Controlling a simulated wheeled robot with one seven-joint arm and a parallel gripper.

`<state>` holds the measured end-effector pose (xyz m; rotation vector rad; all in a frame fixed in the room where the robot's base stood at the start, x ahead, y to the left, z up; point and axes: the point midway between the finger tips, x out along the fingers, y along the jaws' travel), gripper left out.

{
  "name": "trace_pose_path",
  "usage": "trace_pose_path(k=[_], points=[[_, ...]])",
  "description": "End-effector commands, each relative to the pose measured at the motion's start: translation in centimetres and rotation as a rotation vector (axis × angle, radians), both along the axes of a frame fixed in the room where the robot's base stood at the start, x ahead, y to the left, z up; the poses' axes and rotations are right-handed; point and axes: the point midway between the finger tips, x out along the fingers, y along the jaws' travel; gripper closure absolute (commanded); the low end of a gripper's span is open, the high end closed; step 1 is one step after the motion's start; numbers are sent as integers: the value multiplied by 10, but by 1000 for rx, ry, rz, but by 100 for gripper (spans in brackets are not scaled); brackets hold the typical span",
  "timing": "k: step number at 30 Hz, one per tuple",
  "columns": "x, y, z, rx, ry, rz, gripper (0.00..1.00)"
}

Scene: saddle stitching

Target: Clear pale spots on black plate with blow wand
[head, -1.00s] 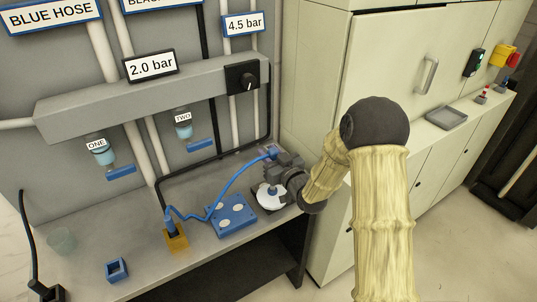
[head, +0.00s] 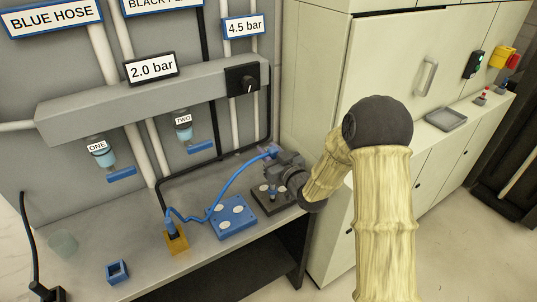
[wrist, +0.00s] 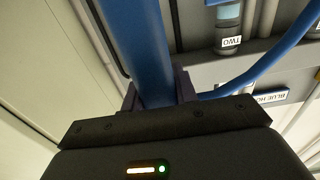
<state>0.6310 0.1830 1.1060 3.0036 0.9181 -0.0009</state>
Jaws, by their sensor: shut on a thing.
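My gripper (head: 276,162) is shut on the blue blow wand (head: 271,189), whose lower end points down over the black plate (head: 283,205). The wand is roughly upright; I cannot tell whether its tip touches the plate. In the wrist view, the blue wand (wrist: 148,45) stands between the two fingers (wrist: 157,95). The black plate lies at the right end of the bench, partly hidden by my gripper.
A blue plate (head: 233,228) with several pale spots lies left of the black plate. A blue hose (head: 237,178) runs from the wand to a yellow block (head: 177,246).

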Motion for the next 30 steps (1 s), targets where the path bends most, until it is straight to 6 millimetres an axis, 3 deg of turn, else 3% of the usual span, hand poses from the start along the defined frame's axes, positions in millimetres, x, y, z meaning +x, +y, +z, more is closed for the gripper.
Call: trace_pose_path(k=[15, 30], points=[[0, 0, 35, 1, -4, 0, 98], [1, -2, 35, 1, -3, -3, 98]])
